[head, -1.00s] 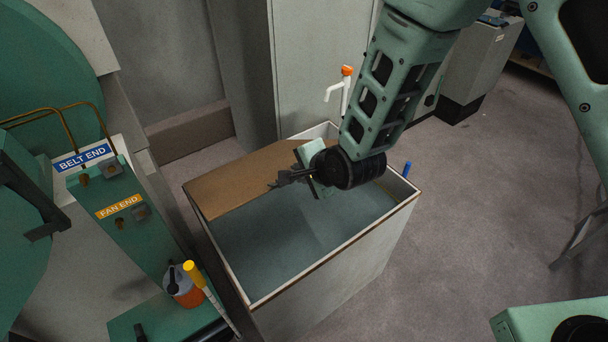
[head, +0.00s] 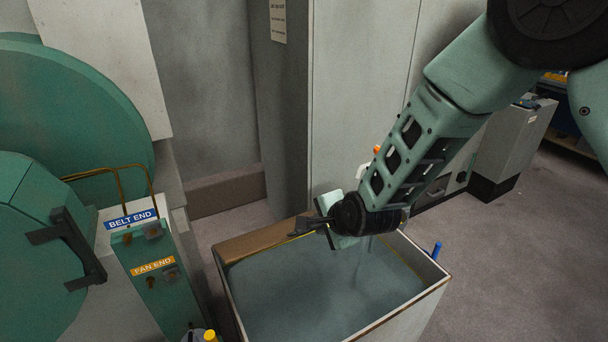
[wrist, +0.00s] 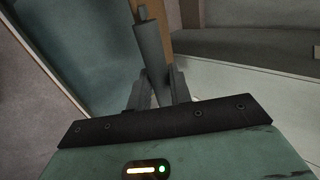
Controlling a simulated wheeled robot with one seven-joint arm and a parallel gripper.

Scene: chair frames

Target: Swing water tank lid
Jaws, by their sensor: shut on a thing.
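The water tank (head: 405,322) is an open pale box with grey-blue water inside. Its brown lid (head: 262,241) shows as a narrow strip along the far left end; most of the tank's top is open. My gripper (head: 303,228) is at the lid's right part, above the far edge of the tank. In the wrist view, my gripper (wrist: 158,92) is shut around a grey cylindrical handle (wrist: 150,50), with a brown strip of the lid (wrist: 157,14) behind it. The lid's exact tilt is hard to tell.
A green machine (head: 75,110) with BELT END and FAN END labels stands at the left. Tall grey cabinets (head: 360,80) stand behind the tank. Floor at the right (head: 520,240) is clear.

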